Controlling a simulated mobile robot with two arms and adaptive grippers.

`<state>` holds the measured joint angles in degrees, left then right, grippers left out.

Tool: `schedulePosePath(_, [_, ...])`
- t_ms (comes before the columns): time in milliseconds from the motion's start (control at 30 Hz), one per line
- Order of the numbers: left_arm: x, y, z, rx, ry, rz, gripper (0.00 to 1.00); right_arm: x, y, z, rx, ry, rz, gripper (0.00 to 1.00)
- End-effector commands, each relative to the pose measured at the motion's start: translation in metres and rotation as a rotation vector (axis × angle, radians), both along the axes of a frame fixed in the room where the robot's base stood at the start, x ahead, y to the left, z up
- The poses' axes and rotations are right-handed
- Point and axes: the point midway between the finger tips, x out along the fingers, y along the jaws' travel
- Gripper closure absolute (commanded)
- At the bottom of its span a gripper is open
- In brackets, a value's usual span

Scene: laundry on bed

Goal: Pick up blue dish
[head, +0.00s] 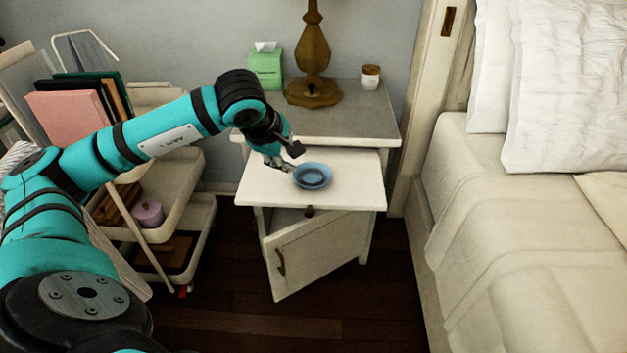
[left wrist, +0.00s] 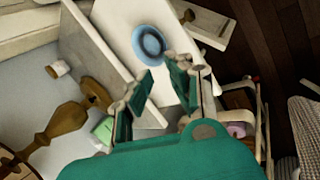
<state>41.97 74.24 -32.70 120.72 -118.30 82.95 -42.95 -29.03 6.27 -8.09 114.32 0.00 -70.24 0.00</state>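The blue dish (head: 312,176) is small, round and shallow, and lies flat on the white pull-out shelf (head: 262,187) of the nightstand. It also shows in the left wrist view (left wrist: 151,42), beyond the fingertips. My left gripper (head: 285,158) is just above and to the left of the dish in the head view. In the left wrist view its fingers (left wrist: 164,80) are spread apart with nothing between them. It appears apart from the dish. My right gripper is in neither view.
A brass lamp (head: 313,60), green tissue box (head: 266,68) and small candle jar (head: 370,77) stand on the nightstand top (head: 345,118). The nightstand door (head: 318,254) hangs open below. A cart (head: 180,180) is at left, a bed (head: 530,230) at right.

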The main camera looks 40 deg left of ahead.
Motion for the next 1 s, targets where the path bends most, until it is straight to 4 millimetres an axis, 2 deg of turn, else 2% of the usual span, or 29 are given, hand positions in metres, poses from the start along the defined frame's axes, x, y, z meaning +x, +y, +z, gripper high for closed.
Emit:
schedulePosePath(500, [0.051,0.008,-0.088,0.003,0.005,0.002,0.82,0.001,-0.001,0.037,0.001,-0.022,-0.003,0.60])
schedulePosePath(767, [0.062,0.010,-0.105,0.004,0.004,0.002,0.82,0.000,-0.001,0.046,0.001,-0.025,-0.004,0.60])
schedulePosePath(1000, [0.078,0.010,-0.135,0.001,0.004,0.003,0.82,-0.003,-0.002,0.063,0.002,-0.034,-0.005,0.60])
